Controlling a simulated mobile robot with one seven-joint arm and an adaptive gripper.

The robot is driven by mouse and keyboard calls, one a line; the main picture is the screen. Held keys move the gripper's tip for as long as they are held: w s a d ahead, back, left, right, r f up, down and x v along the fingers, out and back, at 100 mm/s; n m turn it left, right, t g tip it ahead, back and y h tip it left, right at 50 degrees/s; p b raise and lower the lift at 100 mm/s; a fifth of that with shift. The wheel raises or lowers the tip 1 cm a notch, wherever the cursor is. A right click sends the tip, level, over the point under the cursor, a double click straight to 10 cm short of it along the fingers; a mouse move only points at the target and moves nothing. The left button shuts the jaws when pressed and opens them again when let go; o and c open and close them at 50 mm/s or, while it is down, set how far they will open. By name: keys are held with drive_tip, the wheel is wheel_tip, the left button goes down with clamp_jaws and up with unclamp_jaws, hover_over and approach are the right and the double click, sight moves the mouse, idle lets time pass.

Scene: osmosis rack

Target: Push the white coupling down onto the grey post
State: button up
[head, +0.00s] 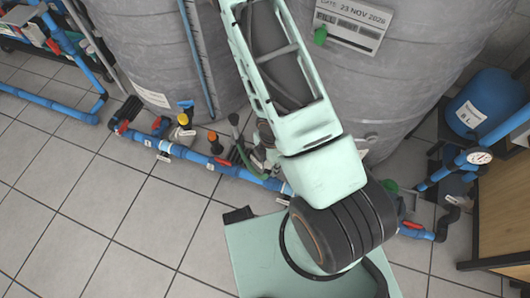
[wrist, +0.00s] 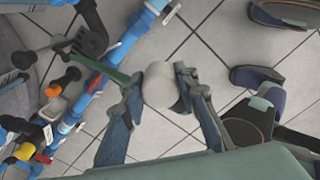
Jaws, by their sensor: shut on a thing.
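The white coupling (wrist: 160,84) shows in the wrist view as a pale, rounded piece between my fingertips. My gripper (wrist: 161,88) is shut on it, with one finger on each side. I cannot make out the grey post; the coupling or my gripper may hide it. Whether the coupling touches a post cannot be told. In the head view my arm covers the gripper and the coupling.
A blue pipe run (head: 228,169) with colored valves lies along the tanks, and shows left of my gripper in the wrist view (wrist: 112,62). A large grey tank (head: 400,60) stands behind my arm. A blue vessel (head: 485,105) stands right. Tiled floor (head: 90,210) is clear at left.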

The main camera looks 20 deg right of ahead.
drive_tip(key=w+d+r+m, duration=0.3)
drive_tip(key=w+r+m, duration=0.2)
drive_tip(key=w+r, duration=0.25)
drive_tip(key=w+d+r+m, duration=0.4)
drive_tip(key=w+r+m, duration=0.2)
drive_tip(key=r, duration=0.2)
drive_tip(key=a+r+m, duration=0.3)
drive_tip(key=r+m, duration=0.2)
drive_tip(key=r, duration=0.5)
drive_tip(key=w+a+r+m, duration=0.1)
drive_tip(key=a+r+m, duration=0.3)
drive_tip(key=r, duration=0.7)
drive_tip(key=shift+m, duration=1)
drive_tip(key=shift+w, duration=0.1)
